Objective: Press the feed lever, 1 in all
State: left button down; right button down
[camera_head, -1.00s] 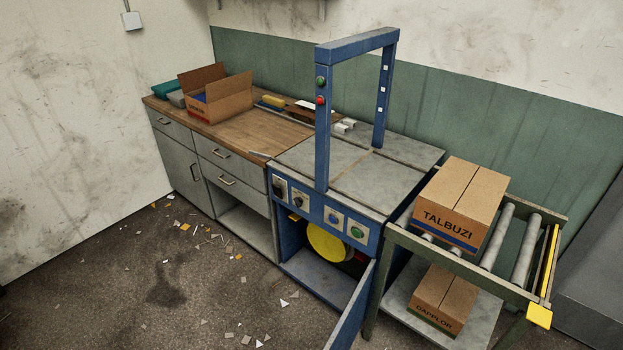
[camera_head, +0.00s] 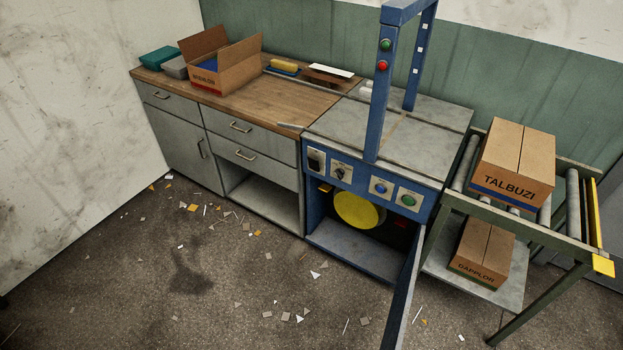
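The blue strapping machine (camera_head: 325,205) with a grey top (camera_head: 345,125) and a blue arch (camera_head: 378,110) stands right of the middle. Its lower compartment is open and shows a yellow disc (camera_head: 358,210). A small yellow tab (camera_head: 325,188) sits at the upper left of that opening; it may be the feed lever, but I cannot tell for sure. A small dark red part (camera_head: 400,223) shows right of the disc. The front panel carries a switch (camera_head: 341,174), a blue button (camera_head: 381,188) and a green button (camera_head: 408,200). Neither of my grippers is in view.
The machine's open door (camera_head: 403,295) juts out into the floor space. A roller stand (camera_head: 520,228) at the right holds a TALBUZI box (camera_head: 512,160). A wooden-topped cabinet (camera_head: 270,105) with an open carton (camera_head: 226,75) stands left. The littered floor in front is otherwise clear.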

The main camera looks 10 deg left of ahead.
aim_at(325, 188)
jog(key=i+j+z, duration=0.1)
jog(key=i+j, duration=0.35)
jog(key=i, duration=0.15)
jog(key=i+j+z, duration=0.15)
jog(key=i+j, duration=0.35)
jog(key=i, duration=0.6)
